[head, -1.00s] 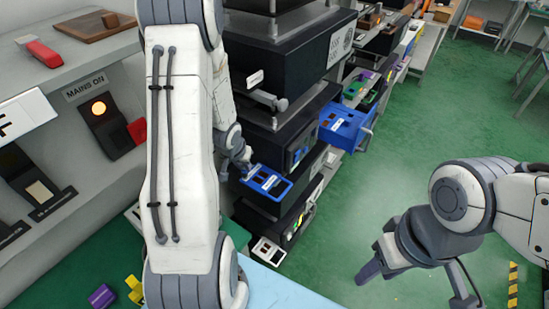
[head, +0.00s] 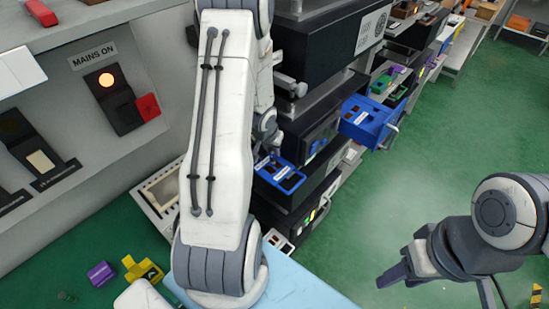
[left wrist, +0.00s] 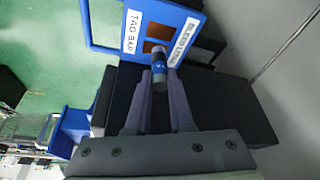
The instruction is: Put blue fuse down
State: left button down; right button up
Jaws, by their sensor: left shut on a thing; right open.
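The blue fuse (left wrist: 159,66), a small cylinder with a blue band and grey ends, is between the fingertips of my left gripper (left wrist: 158,80) in the left wrist view. The gripper is shut on it. Just past the fuse is a blue panel (left wrist: 103,18) with labels, one reading "TAG BAR", and dark red-brown squares. I cannot tell if the fuse touches it. In the head view, a blue tray (head: 290,181) juts from the dark cabinet beside my left gripper (head: 262,160), which is mostly hidden by my arm. My right gripper (head: 395,276) is open and empty over the floor.
A second blue drawer (head: 368,124) sticks out further along. A grey console with a "MAINS ON" lamp (head: 106,80) stands at left. A purple block (head: 101,273) and a yellow piece (head: 140,269) lie low at left. Green floor at right is open.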

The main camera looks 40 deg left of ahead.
aim_at(272, 152)
pick_arm(q)
notch_tip(272, 152, down, 2)
jog(key=shift+f+b, duration=0.1)
jog(key=shift+b, duration=0.45)
jog(key=shift+w+f, duration=0.1)
jog(key=shift+f, duration=0.15)
jog(key=shift+w, duration=0.15)
jog(key=shift+r, duration=0.1)
jog(key=shift+a, duration=0.1)
jog(key=shift+f+b, duration=0.25)
jog(key=shift+b, duration=0.1)
jog(key=c, duration=0.8)
grip_release()
jog(key=shift+r, duration=0.1)
pick_arm(e)
jog(key=f, duration=0.2)
jog(key=shift+d+f, duration=0.3)
jog(key=shift+f, duration=0.05)
jog(key=shift+w, duration=0.1)
